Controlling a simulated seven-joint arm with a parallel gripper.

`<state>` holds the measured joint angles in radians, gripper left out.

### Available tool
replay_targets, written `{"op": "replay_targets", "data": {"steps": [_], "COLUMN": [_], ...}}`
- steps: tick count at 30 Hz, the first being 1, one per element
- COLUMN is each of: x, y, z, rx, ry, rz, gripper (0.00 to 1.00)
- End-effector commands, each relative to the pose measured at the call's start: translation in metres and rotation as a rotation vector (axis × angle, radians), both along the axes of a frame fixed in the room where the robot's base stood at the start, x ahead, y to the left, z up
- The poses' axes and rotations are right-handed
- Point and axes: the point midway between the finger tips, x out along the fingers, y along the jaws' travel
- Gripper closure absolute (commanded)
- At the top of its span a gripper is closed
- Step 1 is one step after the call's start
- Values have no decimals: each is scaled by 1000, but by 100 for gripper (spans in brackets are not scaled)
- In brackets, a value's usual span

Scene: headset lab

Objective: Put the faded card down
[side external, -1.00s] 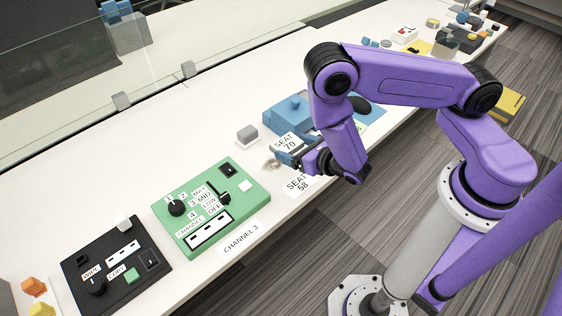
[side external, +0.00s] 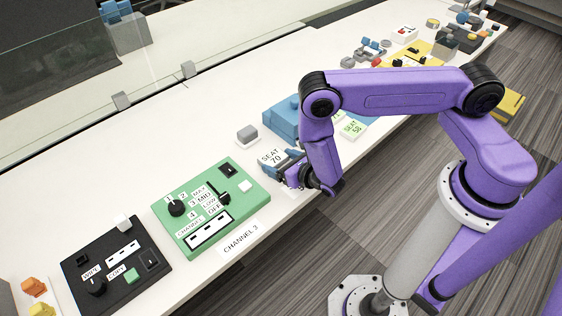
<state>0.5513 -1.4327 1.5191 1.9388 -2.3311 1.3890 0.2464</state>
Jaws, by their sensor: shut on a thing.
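My gripper (side external: 279,167) is shut on a white card (side external: 270,157) printed SEAT 70, at the near side of the white table (side external: 330,190). I take this pale card to be the faded card. It is tilted towards the camera. I cannot tell whether its lower edge touches the table. A small part of a white label (side external: 291,191) shows below the gripper; the rest of it is hidden. A greenish card (side external: 351,128) printed SEAT 58 lies to the right, by the blue mat (side external: 372,121).
The green CHANNEL panel (side external: 242,206) lies just left of my gripper, with a CHANNEL 3 label (side external: 241,237) in front. A grey block (side external: 247,132) and a blue box (side external: 281,122) stand behind. A black panel (side external: 110,262) is further left. The table's near edge is close.

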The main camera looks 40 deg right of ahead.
Motion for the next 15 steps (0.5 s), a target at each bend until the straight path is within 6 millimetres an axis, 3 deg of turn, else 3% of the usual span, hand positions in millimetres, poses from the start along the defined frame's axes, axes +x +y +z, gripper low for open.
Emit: {"op": "replay_targets", "data": {"steps": [8,9,10,15], "x": [0,0,0,0], "y": [0,0,0,0], "z": [-3,-3,-3,-3], "rx": [0,0,1,0], "ry": [0,0,0,0], "rz": [0,-1,-1,0], "gripper": [47,6,0,0]}}
